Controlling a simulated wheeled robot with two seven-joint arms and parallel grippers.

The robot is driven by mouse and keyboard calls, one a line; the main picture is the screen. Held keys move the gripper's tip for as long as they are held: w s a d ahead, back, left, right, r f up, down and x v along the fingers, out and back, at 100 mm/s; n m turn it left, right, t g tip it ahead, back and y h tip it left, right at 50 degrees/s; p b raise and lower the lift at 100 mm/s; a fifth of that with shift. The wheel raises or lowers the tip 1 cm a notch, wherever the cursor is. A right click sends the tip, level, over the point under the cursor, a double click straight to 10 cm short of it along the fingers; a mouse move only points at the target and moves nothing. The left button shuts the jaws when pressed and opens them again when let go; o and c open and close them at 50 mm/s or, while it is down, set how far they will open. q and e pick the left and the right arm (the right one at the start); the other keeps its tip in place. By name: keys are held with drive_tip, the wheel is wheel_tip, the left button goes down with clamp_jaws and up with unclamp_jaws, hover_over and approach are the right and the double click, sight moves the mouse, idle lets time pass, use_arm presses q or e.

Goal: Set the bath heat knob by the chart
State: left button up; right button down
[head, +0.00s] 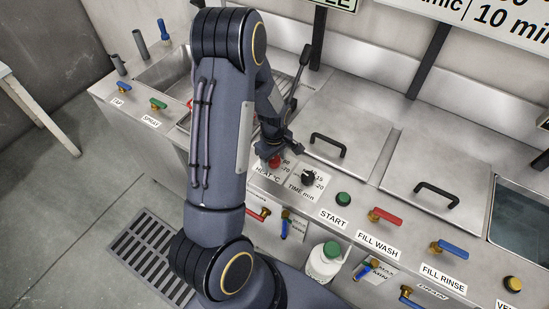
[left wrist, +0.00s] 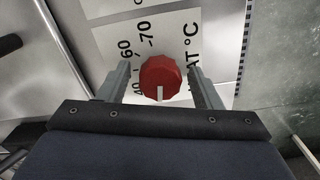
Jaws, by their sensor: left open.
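The red heat knob (head: 274,161) sits on its white HEAT °C dial plate (head: 266,178) on the bench front. In the left wrist view the knob (left wrist: 161,78) lies between the two fingers of my open left gripper (left wrist: 163,88), with a gap on each side. Its white pointer mark is at the bottom of the picture, beside the partly hidden 40. The 60 and 70 marks show further up the dial. In the head view my left gripper (head: 277,150) is at the knob, partly hidden by my arm. The chart (head: 490,18) is cut off at the top right; "10 min" is readable.
A black TIME min knob (head: 308,177) is just right of the heat knob. A green START button (head: 343,199), red FILL WASH lever (head: 385,216) and blue FILL RINSE lever (head: 449,248) follow. Two lids with black handles (head: 328,144) lie behind. A white bottle (head: 324,262) stands below.

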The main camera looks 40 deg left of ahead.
use_arm(q)
drive_tip(key=shift+c, duration=0.5)
drive_tip(key=c, duration=0.9)
